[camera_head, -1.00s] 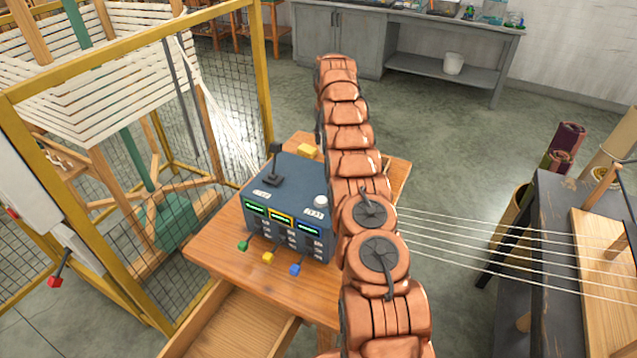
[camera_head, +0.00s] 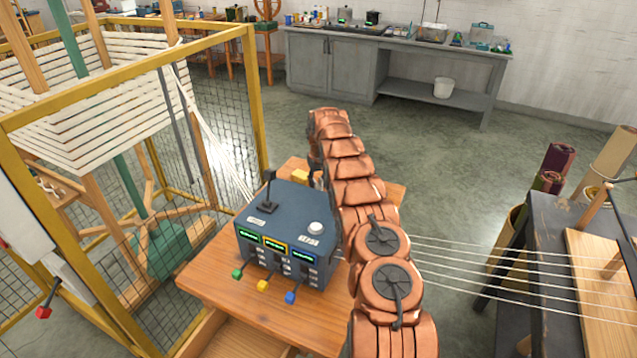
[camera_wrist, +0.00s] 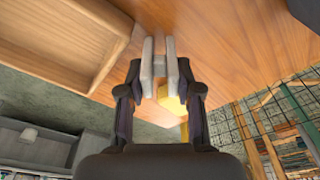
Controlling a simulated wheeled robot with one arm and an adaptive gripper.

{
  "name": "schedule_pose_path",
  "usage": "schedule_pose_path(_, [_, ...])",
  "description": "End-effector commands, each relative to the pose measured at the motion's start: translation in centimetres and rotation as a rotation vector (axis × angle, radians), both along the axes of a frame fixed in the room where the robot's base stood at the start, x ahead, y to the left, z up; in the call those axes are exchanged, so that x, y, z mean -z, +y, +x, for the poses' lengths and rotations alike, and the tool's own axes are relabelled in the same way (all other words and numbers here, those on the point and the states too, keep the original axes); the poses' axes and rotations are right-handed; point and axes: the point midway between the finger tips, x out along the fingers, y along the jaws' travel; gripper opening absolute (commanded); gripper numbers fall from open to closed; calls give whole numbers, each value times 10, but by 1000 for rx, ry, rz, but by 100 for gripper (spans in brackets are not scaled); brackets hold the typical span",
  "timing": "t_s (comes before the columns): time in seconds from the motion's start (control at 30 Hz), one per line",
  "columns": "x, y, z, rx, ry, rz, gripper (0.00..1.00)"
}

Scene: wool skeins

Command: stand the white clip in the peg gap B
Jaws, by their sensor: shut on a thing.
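My gripper (camera_wrist: 159,65) shows in the wrist view with its two dark fingers closed in on a small pale grey-white piece between the pads. I take this piece to be the white clip (camera_wrist: 159,66), though its outline is hard to separate from the pale pads. Brown wooden table surface lies behind the fingertips. In the head view my copper-coloured arm hides the gripper and the clip. The peg gap B cannot be made out in either view; no letter marks are readable on pegs.
A blue control box (camera_head: 285,235) with small levers stands on the wooden table (camera_head: 215,280). A yellow block (camera_head: 300,176) lies behind it. A yellow-framed mesh cage (camera_head: 252,100) stands left. White threads (camera_head: 480,262) run right to a dark bench (camera_head: 545,220) with a wooden board.

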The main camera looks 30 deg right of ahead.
Motion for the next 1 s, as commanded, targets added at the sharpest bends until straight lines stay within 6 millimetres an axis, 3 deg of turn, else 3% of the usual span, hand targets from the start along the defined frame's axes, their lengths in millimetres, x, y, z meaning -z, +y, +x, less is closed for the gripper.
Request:
schedule_pose_path(0.1, [11, 0, -1, 0, 4, 2, 6])
schedule_pose_path(0.47, [16, 0, -1, 1, 3, 2, 6])
schedule_pose_path(0.5, [15, 0, -1, 1, 3, 1, 36])
schedule_pose_path(0.57, [15, 0, -1, 1, 2, 1, 43])
schedule_pose_path(1.0, [9, 0, -1, 1, 1, 0, 45])
